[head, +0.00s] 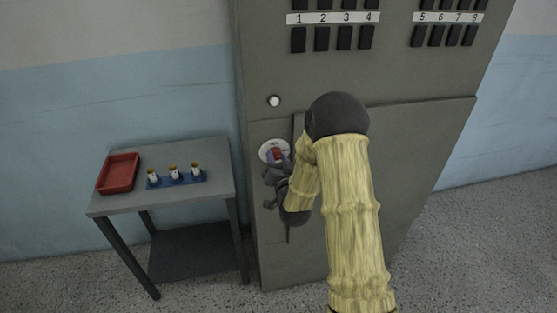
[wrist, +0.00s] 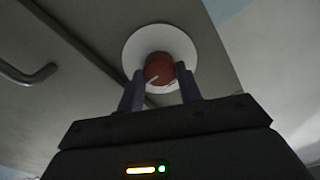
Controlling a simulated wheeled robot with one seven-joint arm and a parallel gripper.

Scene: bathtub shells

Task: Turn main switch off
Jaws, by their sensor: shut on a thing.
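The main switch is a red rotary knob (wrist: 159,68) on a round white plate (wrist: 184,45), fixed to the front of a grey cabinet (head: 420,150). In the head view the knob (head: 277,153) shows at the cabinet's left side, partly covered by my gripper (head: 276,166). In the wrist view my gripper (wrist: 160,85) has one finger on each side of the knob and is shut on it. A pale line on the knob's face runs at a slant. The labels on the plate are too small to read.
A round white button (head: 274,101) sits above the switch. Rows of black switches (head: 344,38) numbered 1 to 8 are higher up. A cabinet handle (wrist: 28,73) is close by. A grey table (head: 205,151) at left holds a red tray (head: 119,173) and a blue rack (head: 188,180) with small bottles.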

